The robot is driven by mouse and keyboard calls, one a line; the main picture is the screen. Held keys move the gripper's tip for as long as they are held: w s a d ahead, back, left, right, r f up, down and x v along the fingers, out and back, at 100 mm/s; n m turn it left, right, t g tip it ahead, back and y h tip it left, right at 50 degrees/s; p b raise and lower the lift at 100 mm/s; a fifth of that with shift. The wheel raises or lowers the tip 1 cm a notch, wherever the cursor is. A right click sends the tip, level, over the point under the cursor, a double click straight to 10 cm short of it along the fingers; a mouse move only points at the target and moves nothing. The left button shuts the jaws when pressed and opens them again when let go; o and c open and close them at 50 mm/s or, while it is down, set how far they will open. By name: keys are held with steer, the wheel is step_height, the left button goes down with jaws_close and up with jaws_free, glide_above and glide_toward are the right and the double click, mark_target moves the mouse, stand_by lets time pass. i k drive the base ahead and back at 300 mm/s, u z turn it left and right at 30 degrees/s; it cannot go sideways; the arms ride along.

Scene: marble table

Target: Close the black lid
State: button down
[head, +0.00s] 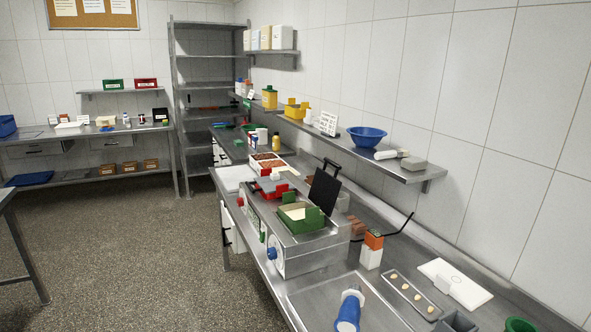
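The black lid (323,192) stands raised and tilted back, with a dark handle at its top edge. It is on a steel appliance (305,257) on the long steel counter, and it looks open. In front of it on the appliance sits a green open box (299,218) with something cream inside. The lid's hinge is hidden by the box. A blue knob (272,253) is on the appliance's front. My gripper is not in view.
Right of the appliance stand an orange and white block (372,250), a tray (410,295) and a white board (455,283). A blue and white object (348,311) is at the bottom. A wall shelf (405,173) runs above. The floor (140,240) at left is clear.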

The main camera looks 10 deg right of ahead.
mark_target(325, 188)
steer(key=z, duration=0.3)
steer(key=k, duration=0.2)
steer(key=u, duration=0.85)
steer(key=i, duration=2.35)
steer(key=z, duration=1.35)
steer(key=i, duration=0.8)
steer(key=z, duration=0.4)
